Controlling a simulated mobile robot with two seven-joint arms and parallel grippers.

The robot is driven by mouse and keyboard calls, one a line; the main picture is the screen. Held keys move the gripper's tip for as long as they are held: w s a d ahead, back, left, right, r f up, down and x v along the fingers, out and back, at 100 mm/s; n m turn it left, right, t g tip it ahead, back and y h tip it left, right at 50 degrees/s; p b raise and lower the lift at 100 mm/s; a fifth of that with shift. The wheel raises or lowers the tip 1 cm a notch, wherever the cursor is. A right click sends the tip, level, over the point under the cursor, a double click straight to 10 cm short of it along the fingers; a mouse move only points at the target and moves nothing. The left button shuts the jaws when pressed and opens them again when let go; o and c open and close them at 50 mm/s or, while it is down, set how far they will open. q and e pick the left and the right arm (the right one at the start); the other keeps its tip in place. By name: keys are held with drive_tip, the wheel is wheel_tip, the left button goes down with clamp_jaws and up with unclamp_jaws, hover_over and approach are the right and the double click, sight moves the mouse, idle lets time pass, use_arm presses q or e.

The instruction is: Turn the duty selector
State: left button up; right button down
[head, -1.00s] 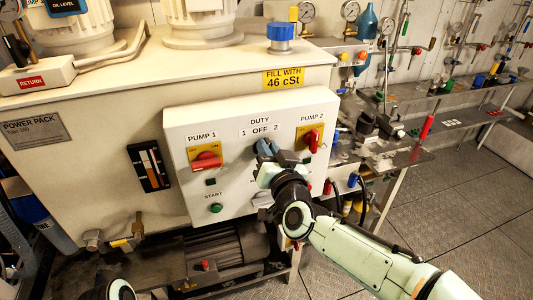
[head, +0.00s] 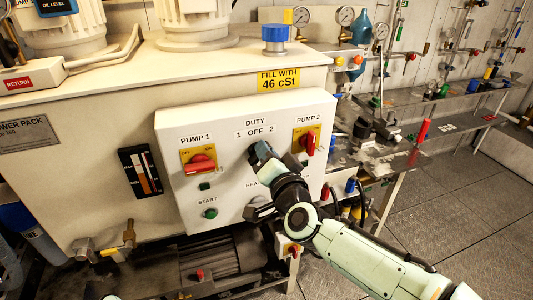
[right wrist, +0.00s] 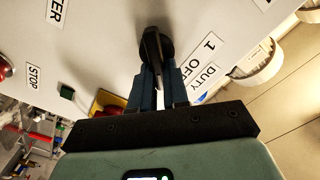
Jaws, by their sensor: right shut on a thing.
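The duty selector is a black rotary knob (right wrist: 153,46) on the white control panel (head: 226,210), below the DUTY 1 OFF 2 labels. My right gripper (head: 259,152) reaches up to it from the lower right and covers most of it in the head view. In the right wrist view, the two dark blue fingers of the right gripper (right wrist: 158,75) are shut on the knob's grip bar, one on each side. The exact position the knob points to is hard to read. My left gripper is not in view.
A red PUMP 1 switch (head: 201,164) lies left of the selector and a red PUMP 2 switch (head: 307,145) close to its right. A green START button (head: 210,213) sits below PUMP 1. A shelf of fittings stands to the right, with open floor (head: 420,215) before it.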

drive_tip(key=c, duration=1.1)
unclamp_jaws()
drive_tip(key=v, duration=1.3)
drive_tip(key=shift+s+d+p, duration=0.1)
drive_tip(key=shift+s+p, duration=0.05)
drive_tip(key=shift+p, duration=0.15)
